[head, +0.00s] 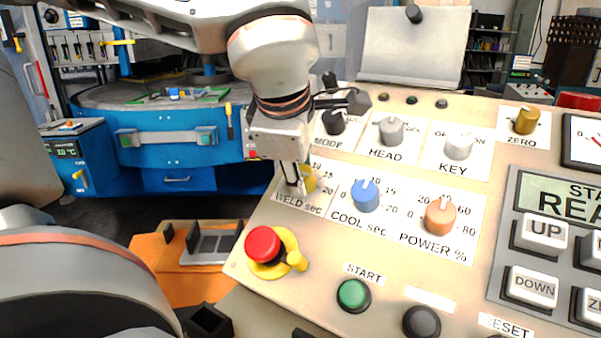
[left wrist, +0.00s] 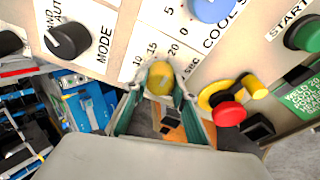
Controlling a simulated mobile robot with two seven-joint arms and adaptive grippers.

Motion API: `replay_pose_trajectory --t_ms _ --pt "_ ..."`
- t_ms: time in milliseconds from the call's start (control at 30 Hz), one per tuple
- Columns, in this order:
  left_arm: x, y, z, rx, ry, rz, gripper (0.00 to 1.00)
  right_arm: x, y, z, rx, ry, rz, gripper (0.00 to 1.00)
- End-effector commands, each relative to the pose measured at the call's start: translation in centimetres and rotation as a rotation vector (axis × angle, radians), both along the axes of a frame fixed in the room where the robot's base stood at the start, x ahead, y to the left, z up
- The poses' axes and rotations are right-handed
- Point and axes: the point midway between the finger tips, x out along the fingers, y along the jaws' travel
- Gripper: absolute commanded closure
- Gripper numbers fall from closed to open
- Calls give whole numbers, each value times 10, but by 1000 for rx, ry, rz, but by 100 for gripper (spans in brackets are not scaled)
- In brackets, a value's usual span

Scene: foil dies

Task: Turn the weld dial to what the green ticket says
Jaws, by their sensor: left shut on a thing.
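The weld dial (head: 310,179) is a yellow knob on the cream control panel, above the label WELD sec. My left gripper (head: 296,182) is shut on it from above. In the left wrist view the dial (left wrist: 159,77) sits between the two fingers (left wrist: 160,95), with scale numbers 10, 15 and 20 beside it. I cannot tell which number its mark points to. The green ticket (left wrist: 302,98) shows at the right edge of the left wrist view; its lines start with WELD, but the figures are too small and cut off to read. My right gripper is not in view.
Close to the weld dial are the blue cool dial (head: 366,195), the black mode knob (head: 334,122) and the red stop button (head: 263,245) on yellow. The orange power dial (head: 440,216) and green start button (head: 354,294) lie farther right and below.

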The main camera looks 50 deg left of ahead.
Motion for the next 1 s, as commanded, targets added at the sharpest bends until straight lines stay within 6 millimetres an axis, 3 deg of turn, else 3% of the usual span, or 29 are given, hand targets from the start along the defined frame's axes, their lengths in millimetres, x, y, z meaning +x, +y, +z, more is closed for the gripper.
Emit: replay_pose_trajectory --t_ms 67,100,133,167,567,1000 --pt "-1 0 -1 0 3 -1 95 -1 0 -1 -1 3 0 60" --pt "-1 0 -1 0 3 -1 66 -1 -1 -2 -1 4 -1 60" --pt "0 0 -1 0 3 -1 58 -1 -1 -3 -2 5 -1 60" --pt "0 0 -1 0 3 -1 57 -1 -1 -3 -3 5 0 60" --pt "-2 -1 4 1 -2 1 57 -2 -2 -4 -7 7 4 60" --pt "-36 -27 70 0 -5 2 57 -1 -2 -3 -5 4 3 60"
